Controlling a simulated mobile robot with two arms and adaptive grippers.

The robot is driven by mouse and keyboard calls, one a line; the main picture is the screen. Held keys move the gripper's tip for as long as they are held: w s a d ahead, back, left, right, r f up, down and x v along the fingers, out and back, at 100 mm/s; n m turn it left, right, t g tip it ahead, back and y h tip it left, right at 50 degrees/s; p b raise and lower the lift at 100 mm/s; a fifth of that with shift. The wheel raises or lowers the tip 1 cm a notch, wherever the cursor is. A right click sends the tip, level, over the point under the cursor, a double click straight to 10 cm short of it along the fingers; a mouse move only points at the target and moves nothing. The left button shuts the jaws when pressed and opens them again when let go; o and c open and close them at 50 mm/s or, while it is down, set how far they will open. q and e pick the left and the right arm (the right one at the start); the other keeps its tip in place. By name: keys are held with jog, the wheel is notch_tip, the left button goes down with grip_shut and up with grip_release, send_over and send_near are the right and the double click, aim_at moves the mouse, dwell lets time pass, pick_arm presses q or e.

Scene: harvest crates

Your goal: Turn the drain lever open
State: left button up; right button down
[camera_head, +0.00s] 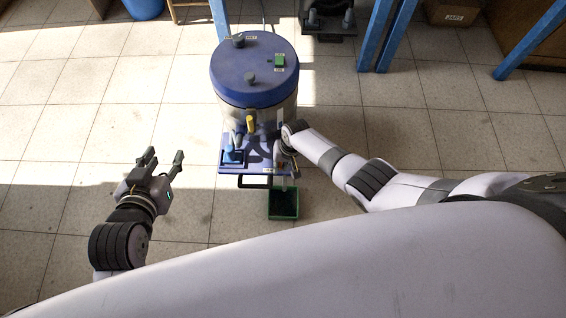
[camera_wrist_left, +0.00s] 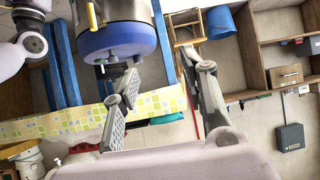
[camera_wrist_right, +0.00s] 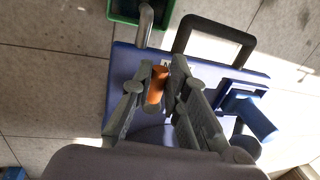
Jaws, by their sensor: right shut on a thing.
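An orange lever handle (camera_wrist_right: 157,84), which I take to be the drain lever, stands between the fingers of my right gripper (camera_wrist_right: 160,75). The gripper is shut on it. In the head view my right gripper (camera_head: 287,152) is at the right front of the blue-lidded machine (camera_head: 232,74), and the lever cannot be made out there. A grey metal spout (camera_wrist_right: 145,26) shows beyond the fingers, by a green bin (camera_wrist_right: 122,9). My left gripper (camera_head: 163,158) is open and empty, left of the machine and apart from it.
The green bin stands on the floor below the machine's blue base (camera_head: 262,160). A black handle loop (camera_wrist_right: 213,30) and a blue cylindrical part (camera_wrist_right: 256,119) are beside the right gripper. Blue posts (camera_head: 382,35) stand behind. The tiled floor at left is clear.

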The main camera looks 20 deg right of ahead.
pick_arm(q)
jog(key=shift+s+a+f+g, duration=0.3)
jog(key=shift+s+f+g, duration=0.3)
jog(key=shift+s+f, duration=0.1)
pick_arm(e)
jog(key=shift+w+a+m, duration=0.1)
jog(key=shift+a+m, duration=0.05)
jog(key=shift+m, duration=0.25)
jog(key=c, duration=1.6)
grip_release()
jog(key=shift+o, duration=0.2)
jog(key=shift+r, duration=0.1)
notch_tip(320, 180, up, 12)
jog(key=d, duration=0.2)
jog(key=shift+s+d+f, duration=0.15)
jog(key=shift+s+f, duration=0.05)
jog(key=shift+s, duration=0.2)
